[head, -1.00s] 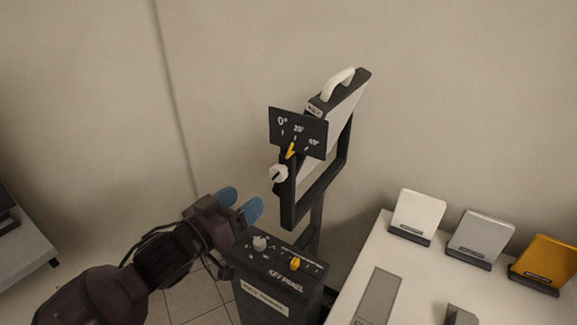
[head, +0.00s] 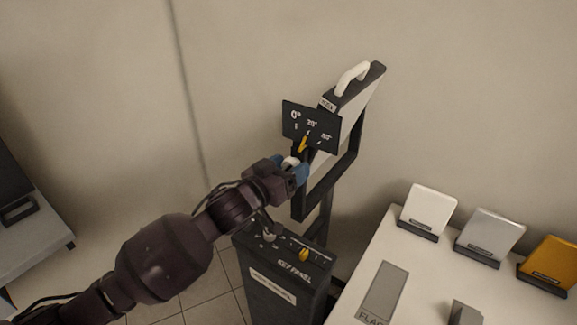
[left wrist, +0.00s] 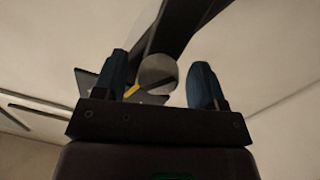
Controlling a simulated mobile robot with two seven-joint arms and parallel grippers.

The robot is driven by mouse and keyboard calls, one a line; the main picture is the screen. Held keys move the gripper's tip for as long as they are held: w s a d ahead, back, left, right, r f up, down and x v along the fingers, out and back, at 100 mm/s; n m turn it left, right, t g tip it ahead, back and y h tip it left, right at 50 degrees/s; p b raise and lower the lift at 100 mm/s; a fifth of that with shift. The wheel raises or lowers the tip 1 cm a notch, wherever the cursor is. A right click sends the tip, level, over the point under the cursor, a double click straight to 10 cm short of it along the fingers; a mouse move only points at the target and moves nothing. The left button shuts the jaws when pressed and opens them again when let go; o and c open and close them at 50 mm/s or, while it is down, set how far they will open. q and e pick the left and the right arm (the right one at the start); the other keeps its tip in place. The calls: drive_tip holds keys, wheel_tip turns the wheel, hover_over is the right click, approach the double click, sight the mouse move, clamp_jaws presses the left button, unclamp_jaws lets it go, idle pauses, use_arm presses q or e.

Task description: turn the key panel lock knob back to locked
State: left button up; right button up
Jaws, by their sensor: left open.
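The key panel (head: 349,98) is a tilted pale panel in a dark frame with a white handle on top. Its lock knob (head: 290,162) is white and round, below the dark angle plate (head: 296,119) marked 0°, 20° and 45°. My left gripper (head: 294,172) is at the knob, with blue fingers partly covering it. In the left wrist view the round knob (left wrist: 158,72), with a dark diagonal line, lies between the two open fingers (left wrist: 157,88), with gaps visible. Whether a finger touches it cannot be told. My right gripper is not in view.
The yellow pointer (head: 304,143) sits by the plate, near the 20° mark. A dark box (head: 286,283) labelled KEY PANEL stands below, with a grey knob and a yellow knob (head: 304,255). A white table (head: 412,279) with several small panels stands at right.

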use_arm(q)
drive_tip(key=c, duration=0.9)
drive_tip(key=m, duration=0.4)
drive_tip(key=shift+m, duration=0.4)
drive_tip(key=m+y, duration=0.1)
drive_tip(key=m, duration=0.4)
drive_tip(key=shift+m, duration=0.4)
drive_tip(key=o, duration=0.9)
drive_tip(key=shift+r, duration=0.1)
